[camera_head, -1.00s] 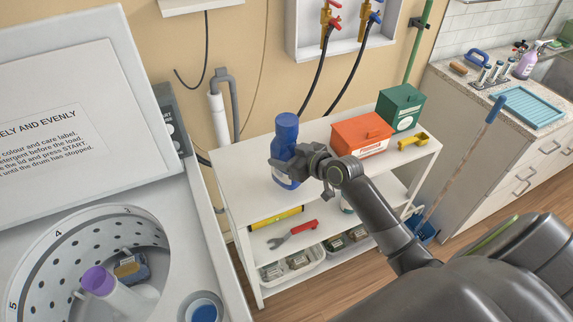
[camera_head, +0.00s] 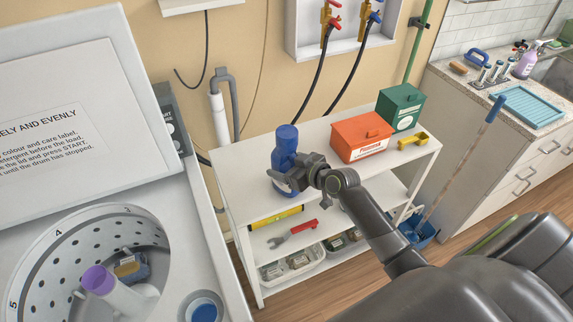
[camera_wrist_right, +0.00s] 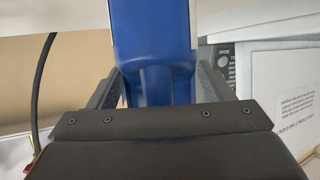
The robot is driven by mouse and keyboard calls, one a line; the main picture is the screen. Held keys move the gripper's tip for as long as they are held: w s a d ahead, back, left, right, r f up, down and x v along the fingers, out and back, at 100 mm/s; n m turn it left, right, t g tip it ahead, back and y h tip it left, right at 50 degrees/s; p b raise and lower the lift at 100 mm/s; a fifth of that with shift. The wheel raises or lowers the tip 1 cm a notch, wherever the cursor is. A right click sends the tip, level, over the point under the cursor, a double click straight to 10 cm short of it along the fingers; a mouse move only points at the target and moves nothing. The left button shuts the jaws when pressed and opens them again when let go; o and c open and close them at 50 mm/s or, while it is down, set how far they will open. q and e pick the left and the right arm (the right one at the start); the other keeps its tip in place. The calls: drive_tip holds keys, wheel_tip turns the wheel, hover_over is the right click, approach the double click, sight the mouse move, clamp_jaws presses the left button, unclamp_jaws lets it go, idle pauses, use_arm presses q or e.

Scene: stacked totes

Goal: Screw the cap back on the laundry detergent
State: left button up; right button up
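The blue detergent bottle (camera_head: 283,160) stands upright at the front left part of the white shelf's top. Its upper end is a darker blue cylinder that looks like the cap (camera_head: 287,138); I cannot tell how it sits on the neck. My right gripper (camera_head: 287,180) is at the bottle's lower half, coming from the right, and covers part of it. In the right wrist view the blue body (camera_wrist_right: 155,45) fills the gap between my two fingers (camera_wrist_right: 160,80), which appear to touch its sides. My left gripper is not in view.
An orange box (camera_head: 362,138), a green box (camera_head: 400,107) and a yellow scoop (camera_head: 413,141) stand right of the bottle on the shelf top (camera_head: 240,165). The open washer (camera_head: 70,210) is at the left, with a round blue part (camera_head: 204,311) in its rim. Hoses hang behind.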

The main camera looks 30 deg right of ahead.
drive_tip(key=shift+o, duration=0.4)
drive_tip(key=shift+r, duration=0.2)
drive_tip(key=shift+s+d, duration=0.2)
drive_tip(key=shift+s, duration=0.1)
drive_tip(key=b+v, duration=0.1)
drive_tip(key=v, duration=1)
drive_tip(key=shift+s, duration=0.1)
